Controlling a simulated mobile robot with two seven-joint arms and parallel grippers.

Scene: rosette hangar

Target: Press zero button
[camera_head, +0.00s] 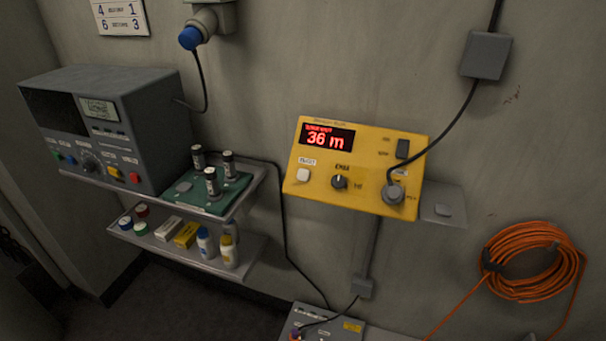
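A yellow box (325,187) is mounted on the wall in the middle of the view. Its lit red display (326,138) reads "36 m". A grey round plug (393,194) with a black cable is at the lower right. Neither of my grippers is in view, and nothing touches the button.
A grey instrument (150,125) with knobs and coloured buttons stands at left on a shelf, beside dark cylinders on a green mat (222,193). A lower shelf (190,252) holds bottles and small boxes. An orange cable coil (529,262) hangs right. A grey box (332,324) is below.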

